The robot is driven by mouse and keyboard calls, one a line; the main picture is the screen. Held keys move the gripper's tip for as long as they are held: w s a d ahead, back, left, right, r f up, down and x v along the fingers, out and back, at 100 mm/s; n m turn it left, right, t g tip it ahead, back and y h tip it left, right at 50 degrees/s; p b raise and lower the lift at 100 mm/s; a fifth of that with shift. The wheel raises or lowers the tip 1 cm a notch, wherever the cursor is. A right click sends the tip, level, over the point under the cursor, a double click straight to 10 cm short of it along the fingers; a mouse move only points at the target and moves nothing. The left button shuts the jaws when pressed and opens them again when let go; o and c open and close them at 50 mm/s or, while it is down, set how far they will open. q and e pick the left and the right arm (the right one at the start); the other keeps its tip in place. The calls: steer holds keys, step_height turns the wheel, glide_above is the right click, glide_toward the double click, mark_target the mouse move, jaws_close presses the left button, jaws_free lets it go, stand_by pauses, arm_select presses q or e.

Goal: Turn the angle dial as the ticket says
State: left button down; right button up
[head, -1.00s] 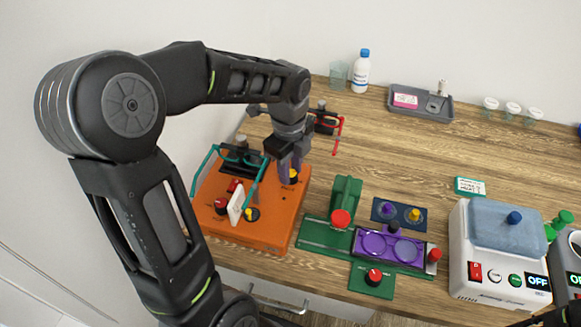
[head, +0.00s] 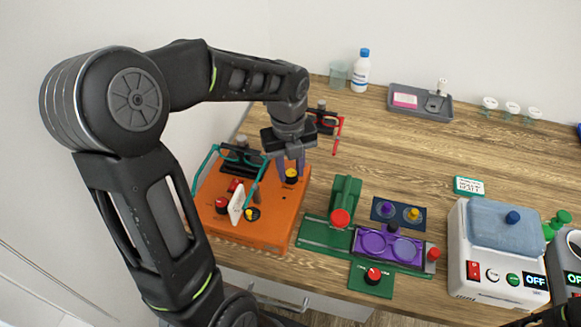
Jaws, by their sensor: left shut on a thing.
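My left gripper (head: 290,172) points down over the right back part of the orange box (head: 270,228). It is shut on a black dial with a yellow top (head: 291,178), and the fingers partly hide the dial. Another black knob with a yellow mark (head: 252,214) sits near the box's front, beside an upright white plate (head: 237,204).
A green press (head: 345,195), purple tray (head: 372,262) and white machine (head: 485,260) stand to the right. The back middle table (head: 400,150) is clear.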

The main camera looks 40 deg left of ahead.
mark_target(290, 173)
arm_select(q)
steer(key=c, duration=1.1)
jaws_free()
steer(key=shift+r, duration=0.1)
step_height(290, 173, up, 8)
steer(key=shift+f+b, duration=0.15)
steer(key=shift+b, duration=0.35)
steer(key=shift+s, duration=0.1)
